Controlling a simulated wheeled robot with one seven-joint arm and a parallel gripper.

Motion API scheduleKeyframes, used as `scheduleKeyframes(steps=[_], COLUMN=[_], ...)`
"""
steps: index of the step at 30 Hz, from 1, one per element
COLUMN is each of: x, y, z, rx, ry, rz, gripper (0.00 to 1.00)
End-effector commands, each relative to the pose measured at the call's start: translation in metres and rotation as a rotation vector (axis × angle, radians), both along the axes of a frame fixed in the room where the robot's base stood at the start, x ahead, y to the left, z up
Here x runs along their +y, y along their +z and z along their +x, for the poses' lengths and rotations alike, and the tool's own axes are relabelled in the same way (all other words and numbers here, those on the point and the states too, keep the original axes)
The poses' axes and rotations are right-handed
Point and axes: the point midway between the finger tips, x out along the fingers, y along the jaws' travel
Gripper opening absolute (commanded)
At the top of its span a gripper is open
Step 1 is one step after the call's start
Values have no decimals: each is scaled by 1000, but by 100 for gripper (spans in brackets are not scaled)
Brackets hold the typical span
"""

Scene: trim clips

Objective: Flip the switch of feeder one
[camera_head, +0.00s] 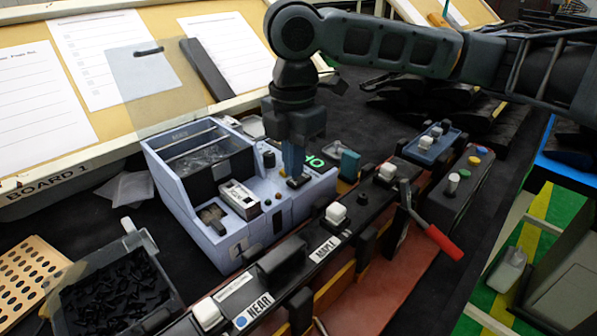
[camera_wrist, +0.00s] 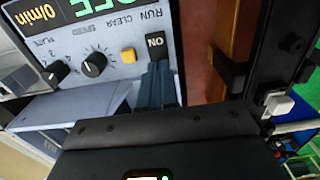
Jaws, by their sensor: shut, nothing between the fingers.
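A bin of black clips (camera_head: 105,295) stands at the lower left. Sloped boards with paper sheets (camera_head: 92,55) stand behind.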

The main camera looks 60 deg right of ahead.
Motion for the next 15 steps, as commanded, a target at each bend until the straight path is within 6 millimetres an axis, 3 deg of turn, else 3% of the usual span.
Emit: scheduleKeyframes(steps=[15], x=[0], y=[41], z=[0], rx=[0], ry=[1], rz=[1], gripper=[0])
